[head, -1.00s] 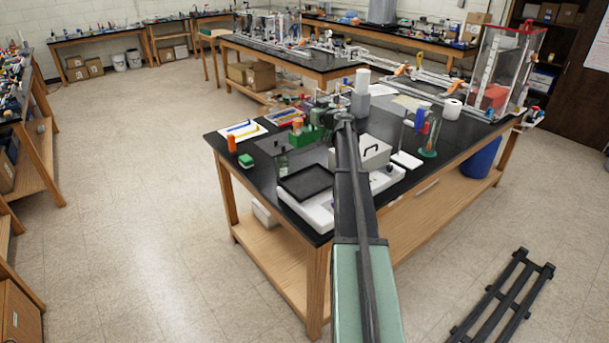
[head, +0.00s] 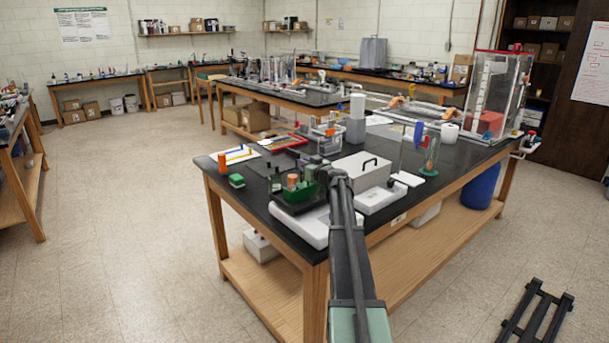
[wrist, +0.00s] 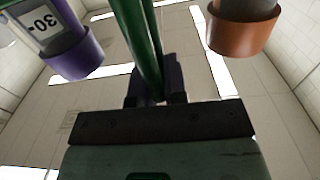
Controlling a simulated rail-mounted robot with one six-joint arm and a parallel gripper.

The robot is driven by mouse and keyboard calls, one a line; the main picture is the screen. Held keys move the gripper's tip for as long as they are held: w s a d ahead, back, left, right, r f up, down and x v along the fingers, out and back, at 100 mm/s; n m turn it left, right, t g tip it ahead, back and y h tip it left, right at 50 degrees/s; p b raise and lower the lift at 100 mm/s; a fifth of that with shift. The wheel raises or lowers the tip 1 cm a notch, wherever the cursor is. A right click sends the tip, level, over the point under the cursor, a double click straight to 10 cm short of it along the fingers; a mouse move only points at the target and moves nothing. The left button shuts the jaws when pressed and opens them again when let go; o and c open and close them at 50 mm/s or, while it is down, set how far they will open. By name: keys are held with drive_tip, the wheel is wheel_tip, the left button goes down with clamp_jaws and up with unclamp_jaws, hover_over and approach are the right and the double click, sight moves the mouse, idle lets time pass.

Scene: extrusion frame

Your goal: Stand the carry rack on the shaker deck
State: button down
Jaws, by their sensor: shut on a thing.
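The green carry rack (head: 300,194) is at the near end of the bench, over the black shaker deck (head: 291,208) on its white shaker base (head: 296,226). It looks upright and holds an orange-topped tube. I cannot tell whether it touches the deck. My gripper (head: 318,170) is at the rack's handle. In the wrist view, the dark fingers of my gripper (wrist: 157,88) are shut on the green handle (wrist: 138,35). A purple-ended tube (wrist: 75,52) and an orange-ended tube (wrist: 243,27) hang on either side. The rack's underside is hidden.
A grey box with a black handle (head: 362,171) stands on a white device just right of the shaker. A green block (head: 236,181) and an orange cylinder (head: 222,162) are at the left. A clear bin (head: 320,137) is behind. A glass vessel (head: 430,155) stands farther right.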

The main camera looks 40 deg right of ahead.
drive_tip(key=shift+r, duration=0.15)
drive_tip(key=shift+f, duration=0.2)
drive_tip(key=c, duration=1.2)
unclamp_jaws()
drive_tip(key=shift+o, duration=0.2)
drive_tip(key=shift+r, duration=0.3)
drive_tip(key=s, duration=1.2)
drive_tip(key=s+a+f+n+g+y, duration=0.1)
drive_tip(key=a+f+g+y, duration=0.15)
drive_tip(key=a, duration=0.85)
drive_tip(key=s+a+f+n+g+y, duration=0.1)
drive_tip(key=a+f+g, duration=0.25)
drive_tip(key=a, duration=0.85)
drive_tip(key=s+a+f+n+g+y, duration=0.1)
drive_tip(key=a+f+g+y, duration=0.2)
drive_tip(key=a, duration=0.8)
drive_tip(key=s+a+f+m+g+h, duration=0.1)
drive_tip(key=s+a+f+g+h, duration=0.2)
drive_tip(key=s+a, duration=0.5)
drive_tip(key=s+a+f+m+g+h, duration=0.2)
drive_tip(key=s+a+f+g+h, duration=0.2)
drive_tip(key=s+a, duration=0.4)
drive_tip(key=s+f+g, duration=0.1)
drive_tip(key=s+g, duration=0.1)
drive_tip(key=s, duration=0.3)
drive_tip(key=shift+s+a+f, duration=0.15)
drive_tip(key=shift+f, duration=0.05)
